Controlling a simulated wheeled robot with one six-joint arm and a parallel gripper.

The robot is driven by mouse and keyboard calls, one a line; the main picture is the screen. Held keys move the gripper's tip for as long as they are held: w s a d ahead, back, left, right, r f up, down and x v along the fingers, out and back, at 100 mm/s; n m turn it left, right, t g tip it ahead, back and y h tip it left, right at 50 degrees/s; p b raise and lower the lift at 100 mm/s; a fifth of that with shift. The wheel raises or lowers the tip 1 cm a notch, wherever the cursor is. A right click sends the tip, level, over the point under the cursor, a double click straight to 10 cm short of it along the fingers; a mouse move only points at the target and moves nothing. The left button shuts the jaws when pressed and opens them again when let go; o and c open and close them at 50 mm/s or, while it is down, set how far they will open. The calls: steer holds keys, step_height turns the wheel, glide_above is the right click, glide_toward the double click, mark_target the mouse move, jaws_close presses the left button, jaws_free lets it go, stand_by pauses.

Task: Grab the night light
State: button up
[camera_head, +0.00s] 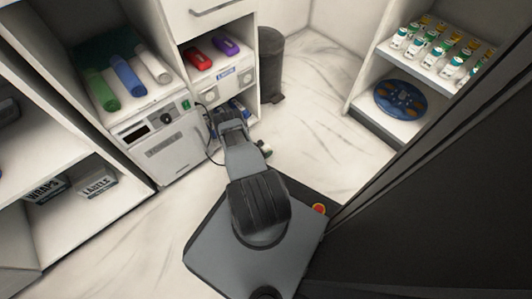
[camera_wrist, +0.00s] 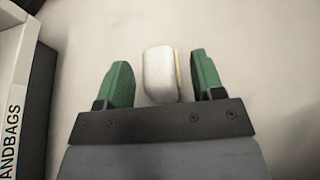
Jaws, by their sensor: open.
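The night light appears to be the small white rounded object (camera_wrist: 160,74) in the wrist view, with a thin yellowish strip along its right side. It lies between the two green fingers of my gripper (camera_wrist: 160,82), which are spread open. In the head view my arm reaches toward the lower shelf of the cabinet, and my gripper and the white object are hard to make out there.
A box marked "ANDBAGS" (camera_wrist: 14,85) stands left of my gripper. A white machine (camera_head: 158,140) is left of my arm. A dark bin (camera_head: 271,65) stands behind, right of the cabinet. A shelf of bottles (camera_head: 440,72) is at the right. Open floor (camera_head: 315,120) lies between.

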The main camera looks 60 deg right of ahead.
steer(key=shift+s+d+f, duration=0.15)
steer(key=shift+d, duration=0.3)
steer(key=shift+c, duration=0.3)
steer(key=c, duration=1)
